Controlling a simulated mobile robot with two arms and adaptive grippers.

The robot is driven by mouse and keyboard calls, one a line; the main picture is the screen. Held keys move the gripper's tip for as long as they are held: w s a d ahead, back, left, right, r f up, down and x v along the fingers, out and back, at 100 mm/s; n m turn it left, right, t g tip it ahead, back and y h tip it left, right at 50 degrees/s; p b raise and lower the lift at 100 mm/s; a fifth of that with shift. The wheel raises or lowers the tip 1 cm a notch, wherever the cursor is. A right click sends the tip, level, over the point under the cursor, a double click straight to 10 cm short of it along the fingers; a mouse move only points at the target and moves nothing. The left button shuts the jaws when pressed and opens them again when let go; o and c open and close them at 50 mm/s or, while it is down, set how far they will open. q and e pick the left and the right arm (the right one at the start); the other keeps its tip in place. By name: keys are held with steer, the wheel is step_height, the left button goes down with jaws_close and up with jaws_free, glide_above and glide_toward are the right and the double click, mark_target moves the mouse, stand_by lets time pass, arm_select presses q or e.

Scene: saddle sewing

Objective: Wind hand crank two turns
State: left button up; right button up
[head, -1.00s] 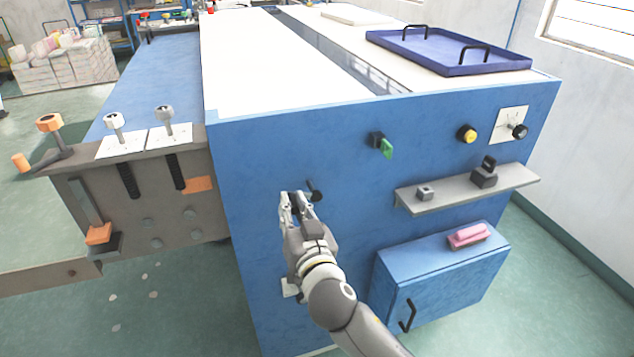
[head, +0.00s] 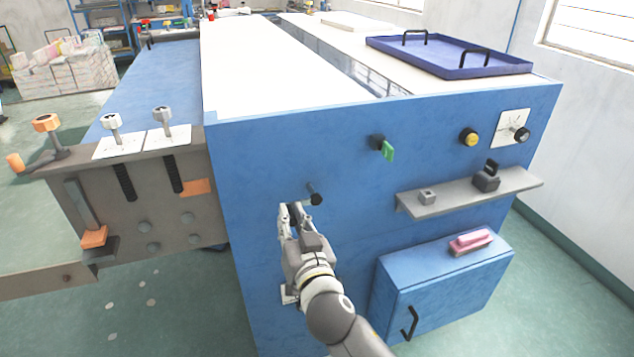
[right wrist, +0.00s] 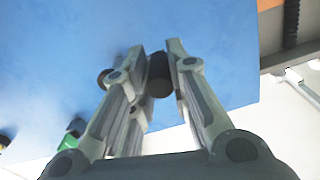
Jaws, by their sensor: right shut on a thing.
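My right gripper (head: 291,208) is in front of the blue machine's front panel, left of its middle. A black crank part (head: 316,198) sticks out from the panel just right of the fingertips. In the right wrist view my right gripper (right wrist: 158,65) has its fingers on both sides of a dark cylindrical grip (right wrist: 159,76). A second dark round part (right wrist: 103,78) shows just left of the fingers there. My left gripper is not in view.
A green switch (head: 388,150) and a yellow button (head: 468,137) are on the panel to the right. A grey shelf (head: 465,195) and a blue cabinet (head: 440,280) stick out at lower right. A grey bracket with orange handles (head: 46,123) stands at left.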

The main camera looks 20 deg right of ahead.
steer(key=shift+d+f, duration=0.15)
steer(key=shift+d+f+b, duration=0.1)
steer(key=shift+f+b, duration=0.75)
steer(key=shift+r, duration=0.1)
steer(key=shift+d+f+b, duration=0.4)
steer(key=shift+f+b, duration=0.15)
steer(key=shift+f, duration=0.2)
steer(key=shift+d+f, duration=0.1)
